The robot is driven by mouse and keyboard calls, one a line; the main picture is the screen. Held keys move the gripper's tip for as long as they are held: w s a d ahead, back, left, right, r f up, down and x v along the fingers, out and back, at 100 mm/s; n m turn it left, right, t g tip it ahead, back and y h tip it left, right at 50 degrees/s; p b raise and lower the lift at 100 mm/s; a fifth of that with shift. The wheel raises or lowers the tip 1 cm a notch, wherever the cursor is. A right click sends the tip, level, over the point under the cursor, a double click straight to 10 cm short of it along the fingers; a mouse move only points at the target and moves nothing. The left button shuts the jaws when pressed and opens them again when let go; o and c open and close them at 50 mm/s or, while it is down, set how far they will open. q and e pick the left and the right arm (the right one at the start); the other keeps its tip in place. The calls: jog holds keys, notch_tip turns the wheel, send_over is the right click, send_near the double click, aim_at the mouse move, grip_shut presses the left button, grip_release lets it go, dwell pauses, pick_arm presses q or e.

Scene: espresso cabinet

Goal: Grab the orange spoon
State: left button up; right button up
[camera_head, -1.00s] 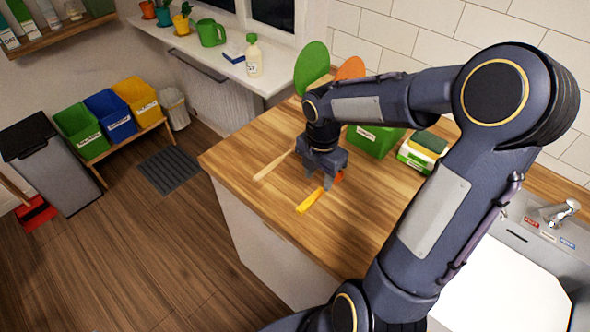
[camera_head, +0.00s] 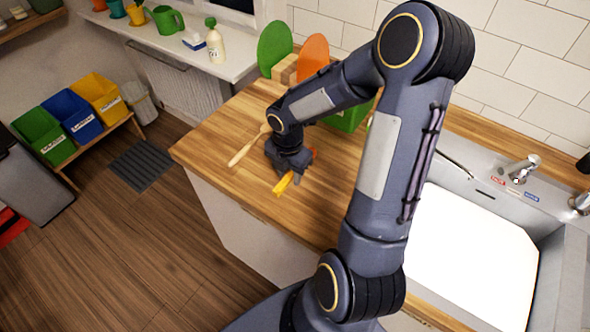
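A utensil with a yellow-orange handle (camera_head: 283,184) lies on the wooden counter (camera_head: 210,148), close to its front edge. A small orange-red part shows behind my gripper, and the middle of the utensil is hidden by the gripper. My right gripper (camera_head: 289,174) points down over the utensil, its fingers low at the handle. Whether the fingers are closed on it cannot be made out. A wooden spoon (camera_head: 246,148) lies just to the left of the gripper. My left gripper is out of view.
A green box (camera_head: 350,117) stands behind my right arm. Green (camera_head: 274,45) and orange (camera_head: 313,56) boards stand at the wall. The sink (camera_head: 455,165) is at the right. The counter's left front is clear.

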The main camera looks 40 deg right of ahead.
grip_shut()
jog(key=shift+r, duration=0.1)
